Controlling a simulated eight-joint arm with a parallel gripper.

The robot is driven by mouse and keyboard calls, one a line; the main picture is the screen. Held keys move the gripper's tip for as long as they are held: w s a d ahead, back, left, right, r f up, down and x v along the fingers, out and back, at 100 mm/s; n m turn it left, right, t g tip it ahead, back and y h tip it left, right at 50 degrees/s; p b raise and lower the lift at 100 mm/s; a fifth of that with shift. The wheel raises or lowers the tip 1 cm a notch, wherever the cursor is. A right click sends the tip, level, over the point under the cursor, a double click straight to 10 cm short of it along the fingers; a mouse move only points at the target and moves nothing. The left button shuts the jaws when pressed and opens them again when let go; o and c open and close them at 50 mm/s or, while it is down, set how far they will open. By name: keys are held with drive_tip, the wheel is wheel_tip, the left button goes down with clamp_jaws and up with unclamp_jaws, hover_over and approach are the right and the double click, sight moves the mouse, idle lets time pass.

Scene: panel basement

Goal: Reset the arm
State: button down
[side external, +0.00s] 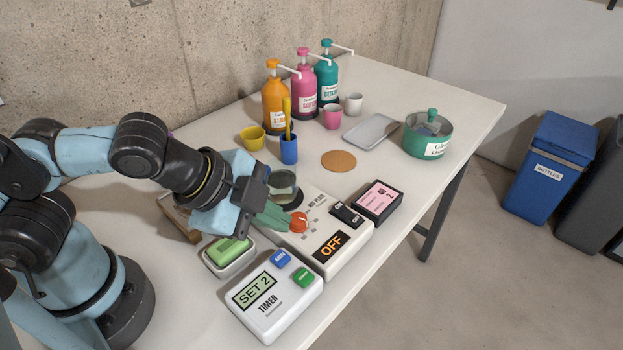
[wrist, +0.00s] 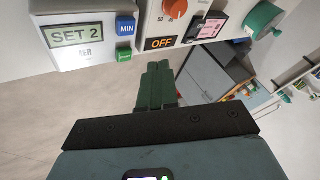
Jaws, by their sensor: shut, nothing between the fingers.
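My gripper (side external: 284,219) has green fingers, shut and empty. In the side view they appear in front of the hot plate's left part, close to the orange knob (side external: 299,222). In the wrist view the shut fingertips (wrist: 158,66) show just below the hot plate's OFF display (wrist: 159,43), and the knob (wrist: 175,8) is at the top edge. I cannot tell whether the fingers touch the hot plate (side external: 352,254). A glass vessel (side external: 283,184) stands at the hot plate's back, partly hidden by my gripper.
A timer reading SET 2 (side external: 266,309) and a green sponge in a dish (side external: 229,250) lie near my gripper. A pink-labelled black box (side external: 378,200) is right of the hot plate. Pump bottles (side external: 303,82), cups and a teal pot (side external: 428,138) stand behind. Blue bin (side external: 549,170) on the floor.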

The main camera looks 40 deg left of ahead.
drive_tip(key=shift+a, duration=0.1)
drive_tip(key=w+a+r+n+y, duration=0.1)
drive_tip(key=w+a+n, duration=0.1)
drive_tip(key=a+n, duration=0.4)
drive_tip(key=w+a+r+n+y, duration=0.1)
drive_tip(key=w+a+n+y, duration=0.1)
drive_tip(key=a+n, duration=0.5)
drive_tip(key=shift+w+a+n, duration=0.3)
drive_tip(key=shift+w+a, duration=0.3)
drive_tip(key=shift+a, duration=0.55)
